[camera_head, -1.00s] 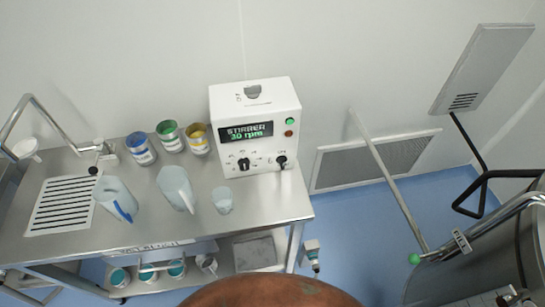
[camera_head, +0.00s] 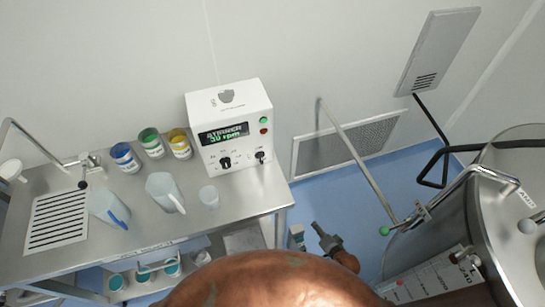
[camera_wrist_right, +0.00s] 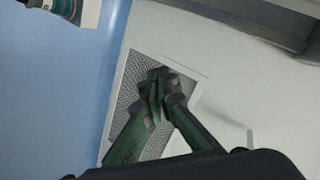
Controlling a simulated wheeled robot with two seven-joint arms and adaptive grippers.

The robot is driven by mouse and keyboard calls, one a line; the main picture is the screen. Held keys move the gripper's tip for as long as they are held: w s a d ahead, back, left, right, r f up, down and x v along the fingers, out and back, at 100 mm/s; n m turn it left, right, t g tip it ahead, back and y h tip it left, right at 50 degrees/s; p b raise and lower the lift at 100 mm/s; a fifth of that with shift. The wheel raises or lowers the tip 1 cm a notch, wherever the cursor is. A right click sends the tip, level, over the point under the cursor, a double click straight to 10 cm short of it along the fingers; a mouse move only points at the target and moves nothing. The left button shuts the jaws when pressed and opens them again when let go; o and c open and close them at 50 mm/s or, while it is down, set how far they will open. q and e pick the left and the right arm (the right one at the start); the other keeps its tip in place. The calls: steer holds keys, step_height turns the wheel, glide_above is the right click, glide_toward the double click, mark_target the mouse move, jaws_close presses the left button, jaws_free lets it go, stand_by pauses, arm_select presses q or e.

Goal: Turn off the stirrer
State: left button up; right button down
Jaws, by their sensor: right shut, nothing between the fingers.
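The stirrer control box (camera_head: 232,127) is white and stands at the back right of the steel table. Its green display (camera_head: 224,134) reads STIRRER and what looks like 30 rpm. A green button (camera_head: 263,120) sits above a red button (camera_head: 264,130) at its right side. Two black knobs are below, a left knob (camera_head: 225,162) and a right knob (camera_head: 259,155). My right gripper (camera_head: 318,230) is in front of the table's right end, low over the blue floor, apart from the box. In the right wrist view the gripper (camera_wrist_right: 157,75) is shut and empty. My left gripper is not in view.
A large steel vessel (camera_head: 490,215) with a bar and green knob (camera_head: 384,230) stands at right. Blue floor (camera_head: 330,200) lies between them.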

mark_target(261, 158)
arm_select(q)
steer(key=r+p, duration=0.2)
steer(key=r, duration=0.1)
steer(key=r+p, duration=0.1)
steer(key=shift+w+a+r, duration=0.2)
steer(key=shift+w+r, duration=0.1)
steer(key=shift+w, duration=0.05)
arm_select(e)
steer(key=w+a+r+m+t+y, duration=0.1)
steer(key=a+r, duration=0.2)
steer(key=r, duration=0.9)
steer(key=w+a+r+m+t+y, duration=0.1)
steer(key=a+r, duration=0.3)
steer(key=r, duration=0.7)
steer(key=w+a+r+m+t+y, duration=0.2)
steer(key=w+a+r+y, duration=0.1)
steer(key=r, duration=0.9)
steer(key=shift+a+r, duration=0.3)
steer(key=shift+a, duration=0.4)
arm_select(q)
steer(key=shift+p, duration=0.3)
arm_select(e)
steer(key=shift+w, duration=0.15)
